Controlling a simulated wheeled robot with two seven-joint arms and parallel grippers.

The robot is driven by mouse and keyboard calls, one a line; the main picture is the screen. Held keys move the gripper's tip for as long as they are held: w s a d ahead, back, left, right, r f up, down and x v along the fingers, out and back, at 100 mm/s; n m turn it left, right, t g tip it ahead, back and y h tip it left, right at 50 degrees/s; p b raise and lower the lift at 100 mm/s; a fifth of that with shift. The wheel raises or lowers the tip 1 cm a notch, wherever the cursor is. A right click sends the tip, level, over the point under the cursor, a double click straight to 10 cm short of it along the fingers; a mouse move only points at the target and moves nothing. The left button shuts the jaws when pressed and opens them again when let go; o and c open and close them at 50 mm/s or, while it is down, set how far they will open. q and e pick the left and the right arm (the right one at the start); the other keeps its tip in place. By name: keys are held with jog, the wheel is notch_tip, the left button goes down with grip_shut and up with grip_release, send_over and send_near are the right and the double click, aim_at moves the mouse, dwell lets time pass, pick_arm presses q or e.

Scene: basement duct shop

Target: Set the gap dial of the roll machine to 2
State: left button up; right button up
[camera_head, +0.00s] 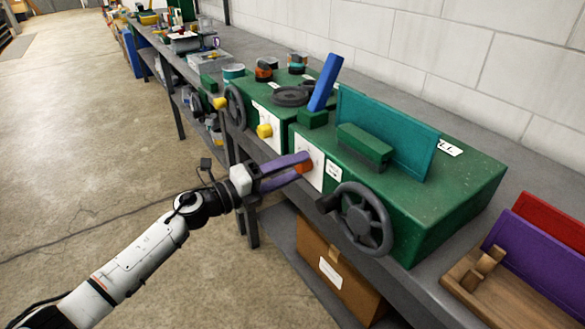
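The roll machine appears to be the nearer green machine (455,200) on the bench, with a dark handwheel (362,219) on its front. An orange dial (304,167) sits on a white plate (310,150) on its front face. My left gripper (301,164) reaches it from the left with two purple fingers. The fingers stand apart, with the dial at their tips. I cannot tell whether they press on it. The fingers partly hide the dial, and its pointer and numbers are not readable. My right gripper is not in view.
A second green machine (263,92) with a yellow knob (264,131) and handwheel stands close on the left. A blue upright lever (325,82) rises behind the dial. A wooden rack (462,277) with coloured plates is at right. A cardboard box (318,254) sits below. The floor at left is clear.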

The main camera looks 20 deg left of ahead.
pick_arm(q)
jog(key=b+v, duration=0.1)
jog(key=v, duration=0.9)
jog(key=shift+b, duration=0.35)
jog(key=shift+s+a, duration=0.1)
jog(key=shift+a, duration=0.05)
